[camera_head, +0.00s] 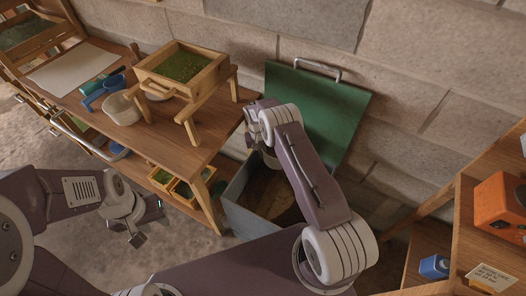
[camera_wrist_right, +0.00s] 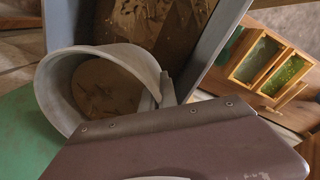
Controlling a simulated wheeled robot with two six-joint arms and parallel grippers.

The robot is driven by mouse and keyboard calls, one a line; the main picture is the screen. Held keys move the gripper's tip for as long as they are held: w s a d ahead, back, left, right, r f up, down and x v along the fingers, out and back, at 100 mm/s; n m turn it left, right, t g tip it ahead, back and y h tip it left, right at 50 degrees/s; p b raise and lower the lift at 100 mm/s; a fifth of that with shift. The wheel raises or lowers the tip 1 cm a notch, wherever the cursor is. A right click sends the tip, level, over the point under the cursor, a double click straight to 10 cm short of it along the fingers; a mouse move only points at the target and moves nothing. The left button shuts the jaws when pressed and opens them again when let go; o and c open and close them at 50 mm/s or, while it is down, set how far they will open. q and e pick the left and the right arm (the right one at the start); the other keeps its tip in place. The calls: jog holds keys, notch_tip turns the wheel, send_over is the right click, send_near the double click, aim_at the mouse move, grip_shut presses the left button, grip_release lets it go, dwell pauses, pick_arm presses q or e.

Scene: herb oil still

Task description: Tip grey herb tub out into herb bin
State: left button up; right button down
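The herb bin (camera_head: 237,192) is a grey-blue box on the floor with its green lid (camera_head: 318,112) raised against the wall. Its inside is brown, with brown matter in it in the right wrist view. The grey herb tub (camera_wrist_right: 52,92) is at my right gripper (camera_wrist_right: 167,92), tipped over beside the bin's opening, with brown, straw-flecked matter visible within its rim. The gripper appears shut on the tub's wall; the fingers are partly hidden. In the head view my right arm covers most of the tub. My left gripper (camera_head: 148,226) hangs empty, fingers apart, left of the bin.
A wooden table (camera_head: 178,138) stands left of the bin, carrying a raised wooden tray of green herbs (camera_head: 183,68), a pale tub (camera_head: 122,108) and a blue scoop (camera_head: 95,97). Small herb boxes (camera_head: 180,188) sit below. A shelf with an orange device (camera_head: 498,205) stands at right.

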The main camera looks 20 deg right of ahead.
aim_at(271, 159)
jog(key=shift+s+a+r, duration=0.1)
jog(key=shift+s+r, duration=0.05)
jog(key=shift+r, duration=0.1)
jog(key=r+t+p, duration=0.1)
jog(key=t+p, duration=0.1)
jog(key=p, duration=0.7)
jog(key=shift+r+t+y+p, duration=0.3)
jog(key=shift+r+p, duration=0.05)
jog(key=shift+r, duration=0.05)
jog(key=shift+w+f+t, duration=0.2)
jog(key=shift+f+t, duration=0.1)
jog(key=shift+w+f+t+b, duration=0.1)
jog(key=shift+t+b, duration=0.4)
jog(key=shift+b, duration=0.15)
jog(key=s+t+b, duration=0.1)
jog(key=t+b, duration=0.4)
jog(key=b, duration=1.4)
jog(key=s+r+m+t+y+b, duration=0.1)
jog(key=t+b, duration=0.4)
jog(key=b, duration=1.5)
jog(key=s+d+t+y+b, duration=0.1)
jog(key=s+t+b, duration=0.2)
jog(key=b, duration=1.6)
jog(key=shift+r+t+b, duration=0.3)
jog(key=shift+r+t, duration=0.05)
jog(key=shift+t, duration=0.75)
jog(key=shift+s+r+y+b, duration=0.1)
jog(key=shift+r+y+b, duration=0.25)
jog(key=shift+y, duration=0.05)
jog(key=shift+m+t, duration=0.3)
